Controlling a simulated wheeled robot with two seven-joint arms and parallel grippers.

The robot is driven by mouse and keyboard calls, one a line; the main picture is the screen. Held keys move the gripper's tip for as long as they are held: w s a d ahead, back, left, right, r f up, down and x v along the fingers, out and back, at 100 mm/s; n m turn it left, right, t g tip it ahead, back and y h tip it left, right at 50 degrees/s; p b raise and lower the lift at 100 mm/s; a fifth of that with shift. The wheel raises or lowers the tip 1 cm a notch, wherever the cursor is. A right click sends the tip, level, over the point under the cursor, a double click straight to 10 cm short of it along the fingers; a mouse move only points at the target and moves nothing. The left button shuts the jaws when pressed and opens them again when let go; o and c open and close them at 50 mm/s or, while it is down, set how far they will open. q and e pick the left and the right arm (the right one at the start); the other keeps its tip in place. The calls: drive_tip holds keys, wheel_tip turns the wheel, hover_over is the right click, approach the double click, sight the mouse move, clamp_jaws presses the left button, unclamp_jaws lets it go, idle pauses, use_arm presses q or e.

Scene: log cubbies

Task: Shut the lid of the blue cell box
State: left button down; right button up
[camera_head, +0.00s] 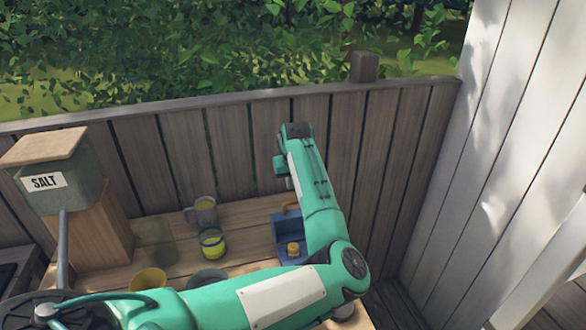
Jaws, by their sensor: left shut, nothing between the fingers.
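The blue cell box (283,231) stands on the wooden table, partly hidden behind my left arm. A yellow-orange piece (293,247) shows at its front. A blue panel seems to rise at its back, with a tan piece by its top edge, but my arm covers the right side and I cannot tell the lid's exact angle. My left gripper (289,184) points down above and behind the box, apart from it as far as I can see. It is small in the view, shut and empty. My right gripper is out of view.
Left of the box are a grey mug (204,213), a yellow-banded jar (211,243), a greenish glass (157,246), a yellow bowl (147,279) and a grey bowl (208,279). A salt box (59,185) stands further left. A plank fence (233,155) closes the back.

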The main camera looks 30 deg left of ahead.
use_arm(q)
drive_tip(key=s+d+p, duration=0.1)
drive_tip(key=s+d+f+p, duration=0.1)
drive_tip(key=shift+s+d+f, duration=0.15)
drive_tip(key=shift+s+d, duration=0.05)
drive_tip(key=shift+d, duration=0.2)
drive_tip(key=shift+a, duration=0.1)
idle(0.3)
